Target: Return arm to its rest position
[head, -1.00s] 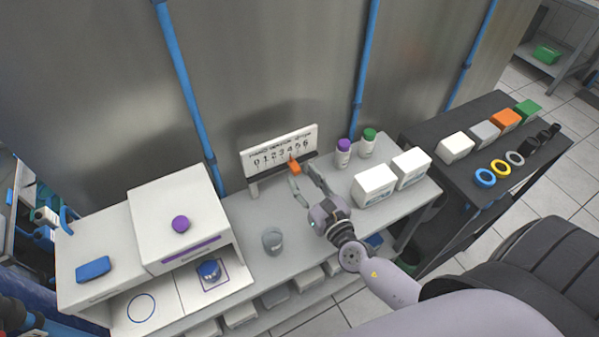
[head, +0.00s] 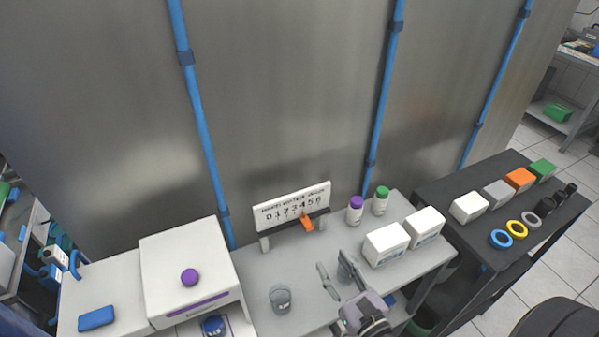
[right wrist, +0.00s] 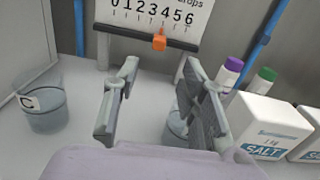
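My right gripper (head: 332,260) is over the grey bench, in front of the numbered drop scale (head: 292,207). In the right wrist view, my right gripper (right wrist: 162,66) has its two fingers wide apart with nothing between them. The scale's orange slider (head: 307,223) sits below the 3 and 4 marks, apart from the fingers; it also shows in the right wrist view (right wrist: 159,41). My left gripper is in neither current view.
A clear beaker (head: 281,298) stands left of the gripper; another vessel is partly hidden behind the right finger. A white machine (head: 188,265) is at the left.

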